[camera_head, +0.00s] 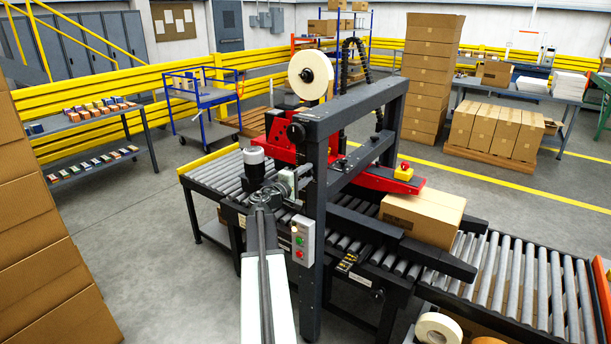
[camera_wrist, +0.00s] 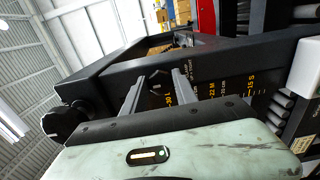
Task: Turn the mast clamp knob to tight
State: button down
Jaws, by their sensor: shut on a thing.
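The mast clamp knob (camera_wrist: 157,82) is a dark shape between my two grey fingers in the wrist view. My gripper (camera_wrist: 160,76) is shut on it, one finger on each side. The knob's exact angle is hard to read. In the head view my gripper (camera_head: 299,178) is against the left side of the mast (camera_head: 316,205), and the knob cannot be made out there.
A black round knob (camera_head: 295,131) is higher on the mast; one also shows in the wrist view (camera_wrist: 65,122). A button box (camera_head: 303,240) is just below my gripper. A carton (camera_head: 424,211) lies on the conveyor at right. Stacked cartons (camera_head: 40,230) stand at left.

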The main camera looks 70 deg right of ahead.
dwell(0.4)
jog(key=c, duration=1)
grip_release()
jog(key=v, duration=0.7)
jog(key=shift+w+a, duration=0.1)
jog(key=shift+a, duration=0.25)
